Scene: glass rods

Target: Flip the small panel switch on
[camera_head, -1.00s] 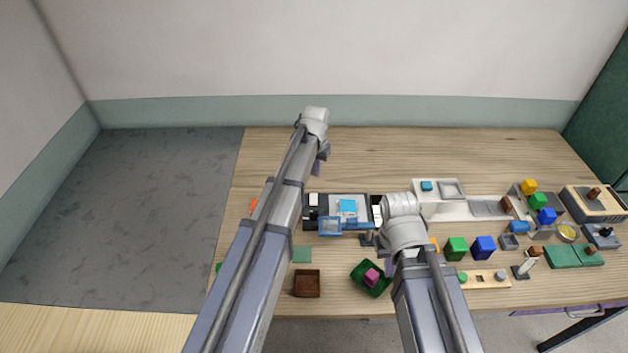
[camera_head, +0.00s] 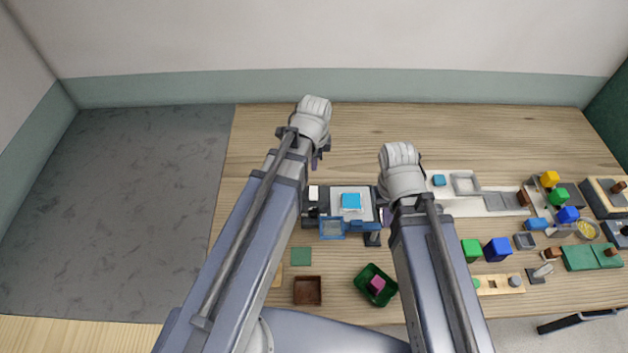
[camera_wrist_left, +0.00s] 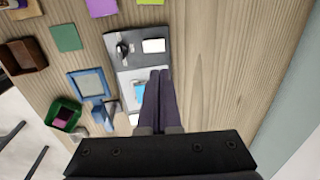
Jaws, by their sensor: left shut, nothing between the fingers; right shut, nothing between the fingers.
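A small dark panel (camera_head: 312,207) with a white plate (camera_head: 313,192) stands at the left end of a grey station on the table. In the left wrist view the panel (camera_wrist_left: 135,32) shows a small grey lever (camera_wrist_left: 123,46) beside the white plate (camera_wrist_left: 153,46); which way the lever is set, I cannot tell. My left gripper (camera_head: 317,160) is shut and empty, above and behind the panel; its fingers (camera_wrist_left: 159,75) hide part of the station in the wrist view. My right gripper (camera_head: 384,214) is shut and empty near the station's right end, partly hidden by its own wrist.
A light blue block (camera_head: 351,201) lies on the station, with a blue frame (camera_head: 332,228) in front. A brown tray (camera_head: 307,291) and a green bin (camera_head: 375,285) stand nearer. Several blocks and fixtures crowd the right. The table's back strip (camera_head: 470,130) is clear.

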